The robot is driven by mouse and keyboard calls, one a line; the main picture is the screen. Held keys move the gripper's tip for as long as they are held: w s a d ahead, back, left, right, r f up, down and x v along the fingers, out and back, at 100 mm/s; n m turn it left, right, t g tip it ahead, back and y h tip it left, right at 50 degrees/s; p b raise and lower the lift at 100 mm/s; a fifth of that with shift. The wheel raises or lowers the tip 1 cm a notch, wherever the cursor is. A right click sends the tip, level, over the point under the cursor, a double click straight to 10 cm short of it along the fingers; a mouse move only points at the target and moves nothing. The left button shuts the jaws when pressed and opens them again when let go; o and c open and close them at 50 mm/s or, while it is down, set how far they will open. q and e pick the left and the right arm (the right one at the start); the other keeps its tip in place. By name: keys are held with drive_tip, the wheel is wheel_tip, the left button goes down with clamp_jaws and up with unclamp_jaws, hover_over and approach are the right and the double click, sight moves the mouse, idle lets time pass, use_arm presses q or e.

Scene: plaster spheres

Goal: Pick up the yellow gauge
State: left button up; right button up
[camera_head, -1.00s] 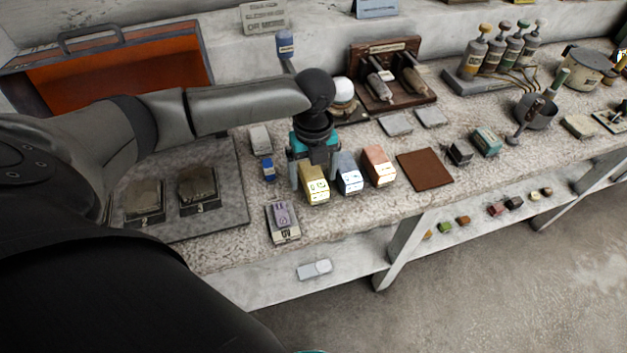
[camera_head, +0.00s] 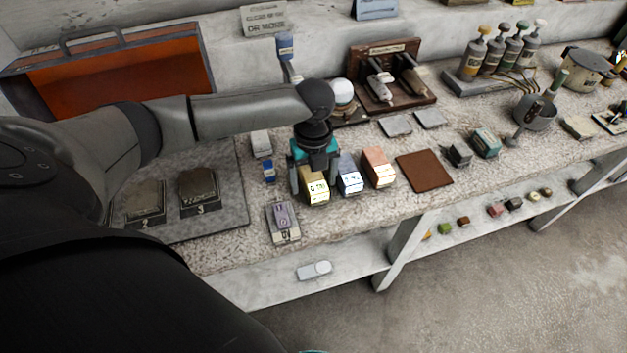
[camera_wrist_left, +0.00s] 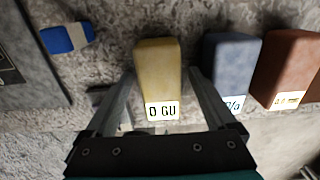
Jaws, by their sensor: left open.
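The yellow gauge (camera_head: 314,188) is a small pale-yellow block with a white label, standing on the stone bench. In the left wrist view the yellow gauge (camera_wrist_left: 158,75) stands between the two fingers of my left gripper (camera_wrist_left: 160,98), with gaps at its sides. In the head view my left gripper (camera_head: 315,178) points down over the gauge and its fingers are open. Part of the gauge is hidden by the gripper. My right gripper is not in view.
A blue-grey block (camera_head: 349,176) stands close to the right of the gauge, with an orange-brown block (camera_head: 378,168) beyond it. A purple device (camera_head: 283,218) lies to the front left, and a small blue item (camera_head: 269,171) to the left. The brown mat (camera_head: 424,170) is bare.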

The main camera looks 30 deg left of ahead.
use_arm(q)
clamp_jaws()
idle(0.7)
